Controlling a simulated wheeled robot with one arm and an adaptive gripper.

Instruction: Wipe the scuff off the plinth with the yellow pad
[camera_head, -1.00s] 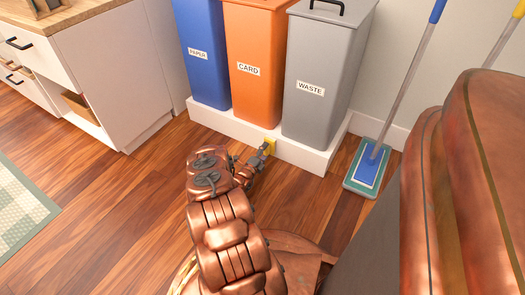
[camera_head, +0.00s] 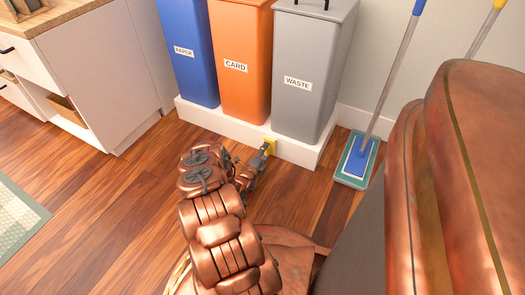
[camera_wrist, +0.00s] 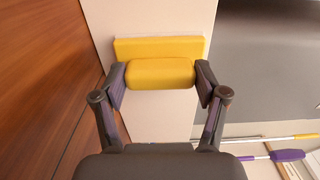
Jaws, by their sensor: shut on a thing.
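The yellow pad (camera_wrist: 160,73) is held between both fingers of my gripper (camera_wrist: 160,78) in the wrist view. Its flat far part lies against or very close to the white front face of the plinth (camera_wrist: 140,20). In the head view my gripper (camera_head: 263,150) reaches the front of the white plinth (camera_head: 225,126), below the gap between the orange and grey bins. A bit of the yellow pad (camera_head: 271,145) shows there at the plinth face. I see no scuff in either view; the pad or gripper may hide it.
Blue (camera_head: 188,50), orange (camera_head: 243,65) and grey (camera_head: 307,75) bins stand on the plinth. A flat mop (camera_head: 356,160) rests on the floor to its right. A white cabinet (camera_head: 100,75) stands at the left. The wooden floor before the plinth is open.

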